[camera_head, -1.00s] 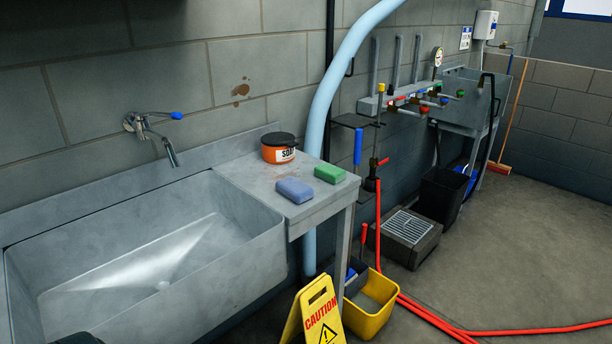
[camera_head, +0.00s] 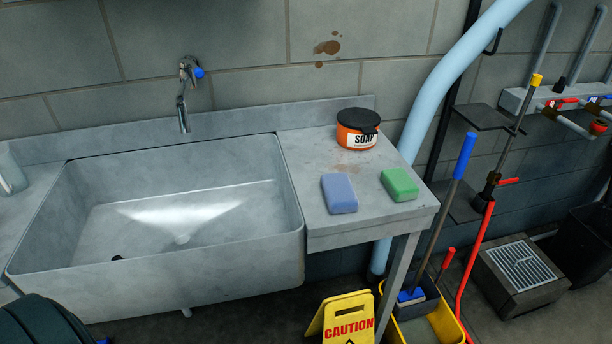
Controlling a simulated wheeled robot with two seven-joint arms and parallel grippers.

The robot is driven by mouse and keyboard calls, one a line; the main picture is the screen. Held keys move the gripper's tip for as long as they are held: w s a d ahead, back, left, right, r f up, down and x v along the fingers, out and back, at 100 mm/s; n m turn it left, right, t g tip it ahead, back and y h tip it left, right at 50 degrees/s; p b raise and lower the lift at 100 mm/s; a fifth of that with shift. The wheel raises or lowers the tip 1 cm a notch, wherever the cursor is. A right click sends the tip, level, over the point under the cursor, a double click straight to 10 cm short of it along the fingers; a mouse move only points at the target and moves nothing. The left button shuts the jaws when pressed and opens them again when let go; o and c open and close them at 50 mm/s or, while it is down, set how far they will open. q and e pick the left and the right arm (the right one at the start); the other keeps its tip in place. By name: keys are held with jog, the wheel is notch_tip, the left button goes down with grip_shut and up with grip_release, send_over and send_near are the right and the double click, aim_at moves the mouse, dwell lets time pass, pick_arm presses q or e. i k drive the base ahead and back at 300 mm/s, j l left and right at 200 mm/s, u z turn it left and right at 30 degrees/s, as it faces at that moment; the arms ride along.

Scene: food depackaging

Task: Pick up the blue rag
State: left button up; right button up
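The blue rag (camera_head: 339,193) looks like a thick blue block with rounded edges. In the head view it lies flat on the grey counter (camera_head: 318,222) right of the sink. A green block (camera_head: 399,185) of similar shape lies to its right, with a gap between them. Nothing covers the blue rag. Neither of my grippers is in view.
An orange soap tub (camera_head: 358,139) with a black lid stands behind the two blocks. The sink basin (camera_head: 252,258) is left of the counter, under a tap (camera_head: 183,105). A yellow caution sign (camera_head: 347,324) and yellow bucket (camera_head: 448,325) stand on the floor in front.

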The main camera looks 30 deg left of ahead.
aim_at(339, 195)
jog(key=i+l+u, duration=0.25)
jog(key=l+u, duration=0.2)
jog(key=l, duration=0.15)
jog(key=i+l+u, duration=0.25)
jog(key=l+u, duration=0.2)
jog(key=l, duration=0.25)
